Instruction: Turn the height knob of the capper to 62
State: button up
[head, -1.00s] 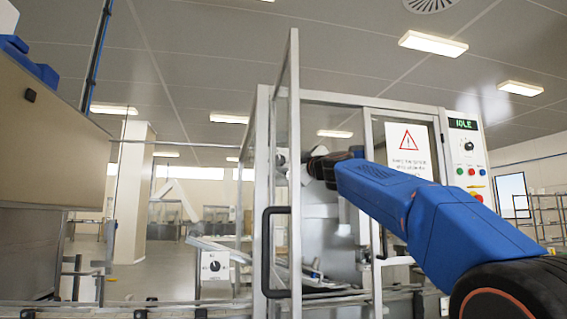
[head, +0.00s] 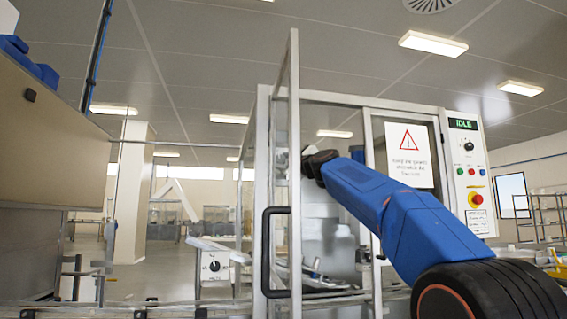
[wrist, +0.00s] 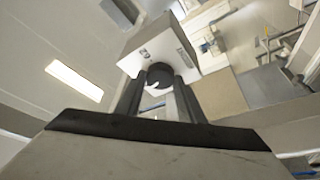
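The wrist view shows a dark round knob (wrist: 160,75) with a pale mark on its face, on a white box-like housing (wrist: 160,45). My gripper (wrist: 161,78) has its two dark fingers apart, one on each side of the knob. I see no clear contact, and the fingertips are close to it. In the head view my blue arm reaches into the glazed machine cabinet (head: 293,150); the dark wrist end is near the open door frame, and the gripper and knob are hidden there.
The cabinet's control panel (head: 467,170) reads IDLE and carries a black dial (head: 468,146), coloured buttons and a red stop button. A warning sign (head: 409,155) is on the cabinet. A small white box with a knob (head: 214,266) stands to the left. A door handle (head: 268,252) stands at front.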

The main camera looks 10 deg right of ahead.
jog(key=shift+a+m+t+h, duration=0.1)
jog(key=shift+m+t+h, duration=0.2)
jog(key=shift+m, duration=0.7)
jog(key=o, duration=1)
jog(key=shift+o, duration=0.2)
jog(key=shift+s, duration=0.15)
jog(key=v, duration=1.7)
jog(key=shift+f, duration=0.2)
